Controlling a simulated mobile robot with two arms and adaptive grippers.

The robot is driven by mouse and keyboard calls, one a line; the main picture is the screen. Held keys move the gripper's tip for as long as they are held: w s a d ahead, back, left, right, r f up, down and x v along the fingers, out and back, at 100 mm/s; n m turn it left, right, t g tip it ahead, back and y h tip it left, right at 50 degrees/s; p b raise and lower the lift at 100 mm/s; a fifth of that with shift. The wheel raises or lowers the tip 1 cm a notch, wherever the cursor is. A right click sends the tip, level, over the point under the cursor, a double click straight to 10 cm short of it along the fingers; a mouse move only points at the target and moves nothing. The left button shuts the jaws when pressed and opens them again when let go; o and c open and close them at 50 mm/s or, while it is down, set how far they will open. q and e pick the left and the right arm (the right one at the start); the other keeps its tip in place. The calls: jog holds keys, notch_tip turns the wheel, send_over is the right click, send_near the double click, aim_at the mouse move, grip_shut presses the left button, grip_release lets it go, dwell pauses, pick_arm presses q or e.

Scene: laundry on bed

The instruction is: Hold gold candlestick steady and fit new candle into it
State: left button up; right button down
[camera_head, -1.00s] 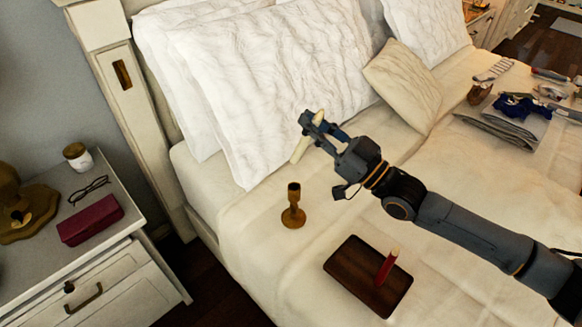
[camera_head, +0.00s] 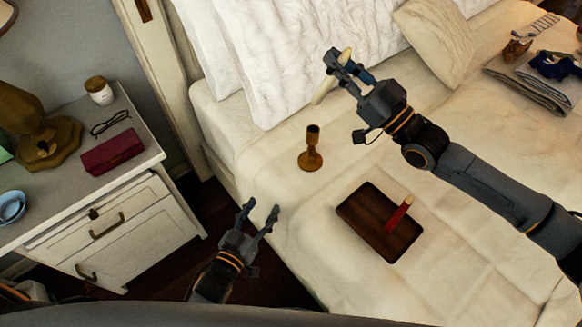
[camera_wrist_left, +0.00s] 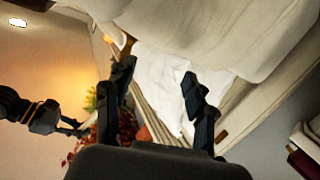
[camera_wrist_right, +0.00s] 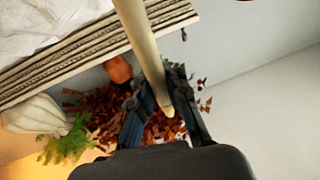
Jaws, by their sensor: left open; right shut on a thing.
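The gold candlestick (camera_head: 311,150) stands upright and empty on the bed near its left edge. My right gripper (camera_head: 345,66) is shut on a cream candle (camera_head: 326,88), held tilted above the bed, up and to the right of the candlestick. The candle also shows large in the right wrist view (camera_wrist_right: 146,50), between the fingers (camera_wrist_right: 160,100). My left gripper (camera_head: 260,213) is open and empty, below and left of the candlestick, apart from it. In the left wrist view its fingers (camera_wrist_left: 158,90) are spread with nothing between them.
A dark wooden tray (camera_head: 365,212) with a red candle (camera_head: 397,216) lies on the bed right of the candlestick. A nightstand (camera_head: 150,200) with glasses (camera_head: 110,122), a maroon case (camera_head: 112,152) and a lamp (camera_head: 45,140) stands at left. Pillows (camera_head: 310,45) lie behind.

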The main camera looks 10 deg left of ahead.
aim_at(310, 138)
pick_arm(q)
jog(key=w+d+r+m+t+h, duration=0.1)
jog(key=w+d+r, duration=0.25)
jog(key=r, duration=0.25)
jog(key=w+d+r+m, duration=0.2)
jog(key=w+d+r, duration=0.15)
jog(key=r, duration=0.25)
jog(key=x, duration=1.1)
jog(key=shift+s+d+f, duration=0.1)
jog(key=shift+d, duration=0.1)
grip_shut()
